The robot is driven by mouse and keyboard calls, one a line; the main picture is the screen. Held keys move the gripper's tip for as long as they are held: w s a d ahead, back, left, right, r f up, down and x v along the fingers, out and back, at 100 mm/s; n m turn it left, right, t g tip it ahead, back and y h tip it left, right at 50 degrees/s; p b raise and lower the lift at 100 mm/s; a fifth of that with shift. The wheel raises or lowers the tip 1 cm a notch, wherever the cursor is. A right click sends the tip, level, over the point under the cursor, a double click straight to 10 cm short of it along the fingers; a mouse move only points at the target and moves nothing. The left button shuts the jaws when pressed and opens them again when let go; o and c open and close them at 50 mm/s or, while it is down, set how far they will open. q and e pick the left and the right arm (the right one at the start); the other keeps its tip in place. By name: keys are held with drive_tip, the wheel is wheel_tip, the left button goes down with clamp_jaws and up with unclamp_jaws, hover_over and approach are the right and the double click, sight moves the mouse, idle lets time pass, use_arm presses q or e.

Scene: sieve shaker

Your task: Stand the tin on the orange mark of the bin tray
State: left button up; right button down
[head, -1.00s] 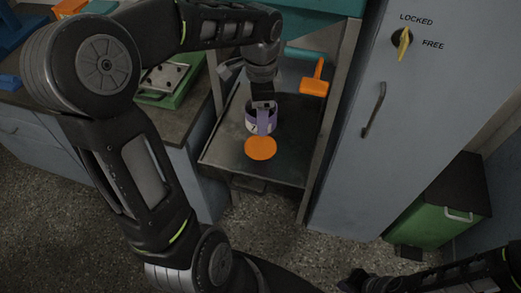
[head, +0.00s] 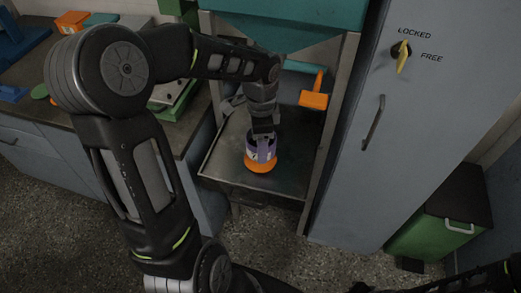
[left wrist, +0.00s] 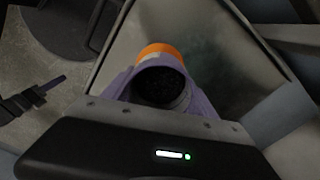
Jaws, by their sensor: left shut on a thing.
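In the left wrist view the tin (left wrist: 160,84) is open at the top and dark inside. My left gripper (head: 262,134) is shut on the tin from above and behind. The tin is upright over the orange mark (head: 261,168), whose front part shows below it on the bin tray (head: 215,165). In the left wrist view the orange mark (left wrist: 158,48) shows beyond the tin's rim. I cannot tell whether the tin touches the tray.
The tray's front is bare.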

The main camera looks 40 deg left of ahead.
use_arm(q)
drive_tip(key=shift+f, duration=1.8)
drive_tip(key=shift+f, duration=0.2)
drive_tip(key=o, duration=1.4)
drive_tip(key=shift+o, duration=0.2)
drive_tip(key=shift+r, duration=0.15)
wheel_tip(320, 180, up, 12)
drive_tip(key=shift+p, duration=0.3)
